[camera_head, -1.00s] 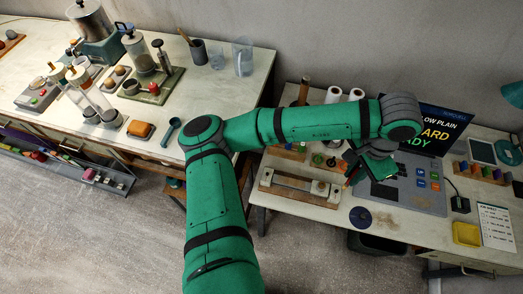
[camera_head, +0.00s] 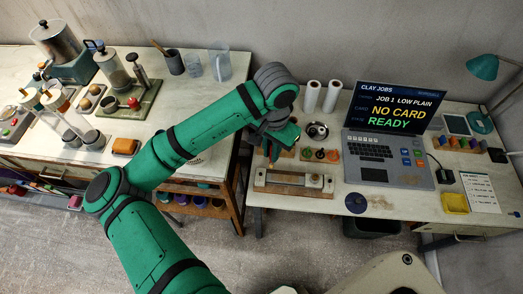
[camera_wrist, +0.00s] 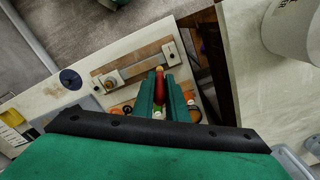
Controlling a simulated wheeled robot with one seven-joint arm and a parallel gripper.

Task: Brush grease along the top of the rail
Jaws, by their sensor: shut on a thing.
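The rail (camera_head: 290,180) is a pale metal bar on a wooden base with end blocks, lying along the front of the right table. It also shows in the wrist view (camera_wrist: 135,62). My gripper (camera_head: 270,157) is low over the table behind the rail's left end, seen from above in the head view. In the wrist view, my gripper's two green fingers (camera_wrist: 165,92) are shut on a slim red thing (camera_wrist: 160,82) with a paler tip, perhaps the brush. That tip points toward the rail; I cannot tell whether it touches. Its bristles cannot be made out.
Behind the rail are small coloured round pots (camera_head: 319,154) and a dark round item (camera_head: 317,131). Two white rolls (camera_head: 333,96) stand at the back. A laptop (camera_head: 391,160) is to the right. The left table (camera_head: 205,110) stands beside a gap.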

